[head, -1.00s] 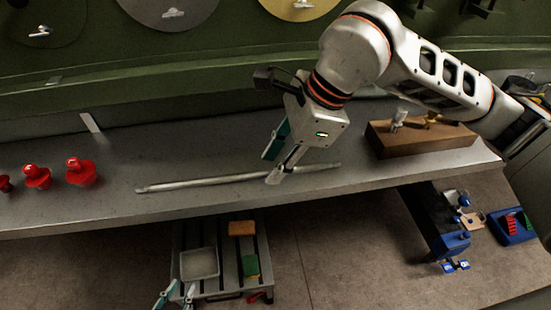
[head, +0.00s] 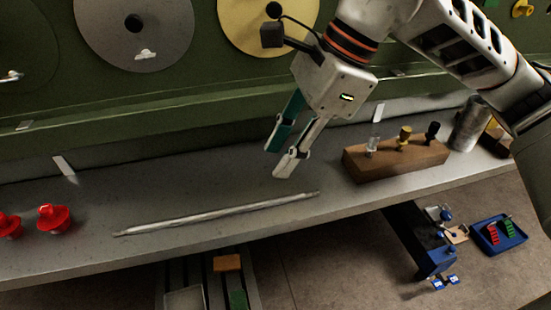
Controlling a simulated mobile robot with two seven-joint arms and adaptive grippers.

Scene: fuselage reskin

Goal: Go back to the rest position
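My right gripper (head: 277,163) hangs above the grey bench (head: 95,262). Its teal and pale fingers are spread apart with nothing between them. A long thin metal rod (head: 215,213) lies on the bench below and in front of the gripper, apart from it. My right arm comes in from the upper right. My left gripper does not show in the head view.
A wooden block (head: 395,160) with several small tools stands right of the gripper, near a metal cylinder (head: 468,124). Red knobs (head: 53,218) sit at the bench's left. Below are a slatted cart (head: 213,292) and a blue tray (head: 498,236). A green panel with discs rises behind.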

